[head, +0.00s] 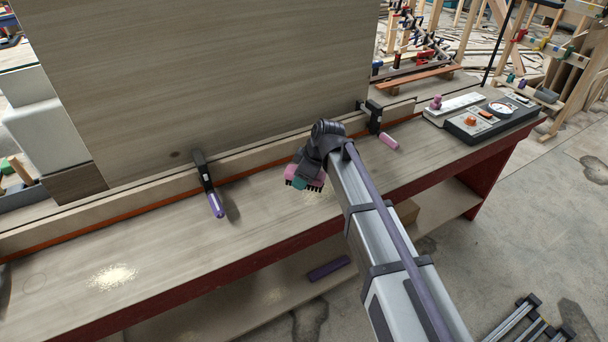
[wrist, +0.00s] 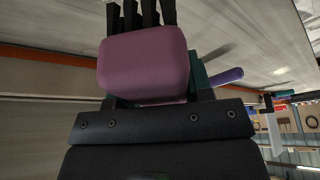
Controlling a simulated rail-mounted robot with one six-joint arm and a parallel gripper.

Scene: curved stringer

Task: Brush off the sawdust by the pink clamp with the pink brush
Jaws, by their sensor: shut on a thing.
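The pink brush (head: 318,184), with black bristles, is held in my gripper (head: 308,172) over the bench, bristles toward the bench top. In the wrist view the pink brush block (wrist: 145,62) fills the middle, bristles at the top, with a teal part beside it. The pink clamp (head: 388,142), black with a pink handle, grips the board's foot right of my gripper. A pale sawdust patch (head: 316,197) lies under and just right of the brush, partly hidden by it. I cannot tell whether the bristles touch the bench.
A purple-handled clamp (head: 215,203) stands left of the brush. Another sawdust patch (head: 112,276) lies at the bench's left. The tall wooden panel (head: 210,80) rises behind the clamps. A control box (head: 488,118) sits at the right end.

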